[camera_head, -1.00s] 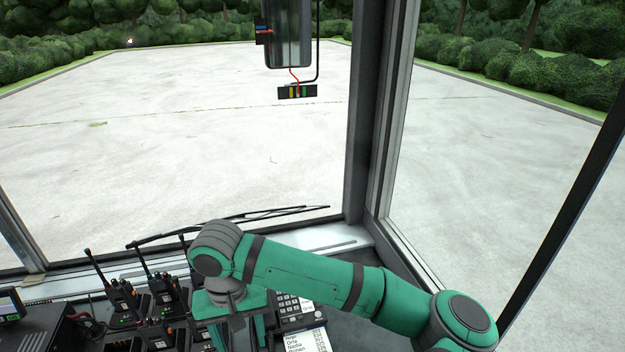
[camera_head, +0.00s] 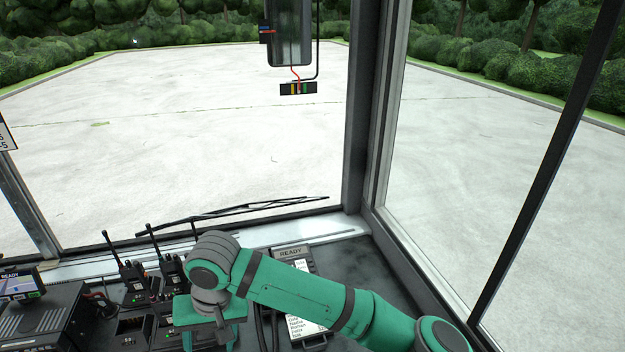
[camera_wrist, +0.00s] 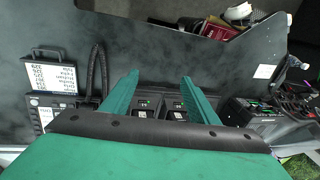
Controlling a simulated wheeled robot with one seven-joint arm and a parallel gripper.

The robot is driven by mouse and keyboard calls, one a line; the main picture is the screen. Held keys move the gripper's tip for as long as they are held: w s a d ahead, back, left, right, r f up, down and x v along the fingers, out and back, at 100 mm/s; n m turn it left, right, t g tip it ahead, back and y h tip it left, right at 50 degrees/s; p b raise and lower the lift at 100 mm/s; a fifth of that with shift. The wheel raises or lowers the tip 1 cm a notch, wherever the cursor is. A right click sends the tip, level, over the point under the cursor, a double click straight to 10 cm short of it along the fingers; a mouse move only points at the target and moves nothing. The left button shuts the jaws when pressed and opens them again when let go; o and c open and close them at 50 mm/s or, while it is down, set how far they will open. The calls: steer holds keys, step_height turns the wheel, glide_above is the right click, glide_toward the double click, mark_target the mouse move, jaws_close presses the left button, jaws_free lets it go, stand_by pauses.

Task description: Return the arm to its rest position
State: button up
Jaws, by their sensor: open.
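My green arm reaches across the dashboard from the lower right in the head view. My gripper (camera_head: 208,328) points down over the radio charging area, partly cut off by the frame's lower edge. In the wrist view its two green fingers (camera_wrist: 158,92) stand apart, with nothing held between them. Beyond and between the fingers are charger slots (camera_wrist: 160,110) with small green lights. No radio is seen in the grip.
Handheld radios (camera_head: 132,280) with antennas stand left of my gripper. A black console unit (camera_head: 42,322) and a small READY screen (camera_head: 18,285) are farther left. A device with a paper list (camera_head: 294,258) lies behind my forearm. The windshield and right window frame (camera_head: 372,190) bound the space.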

steer(key=a+r+t+y, duration=0.25)
steer(key=a+y, duration=0.35)
steer(key=a, duration=0.3)
steer(key=a+r+t+y, duration=0.1)
steer(key=a+r+y, duration=0.35)
steer(key=a, duration=0.35)
steer(key=w+d+f+m+t, duration=0.3)
steer(key=d+f+m+t, duration=0.3)
steer(key=d+m+t, duration=0.4)
steer(key=s+d+f+m+t+h, duration=0.1)
steer(key=s+d+f+t+h, duration=0.2)
steer(key=s+d+f+h, duration=0.7)
steer(key=s+d+f+n+h, duration=0.3)
steer(key=s+d+n, duration=0.4)
steer(key=s+d, duration=1.1)
steer(key=shift+s+f+g, duration=0.45)
steer(key=shift+s+f, duration=0.1)
steer(key=shift+s, duration=0.7)
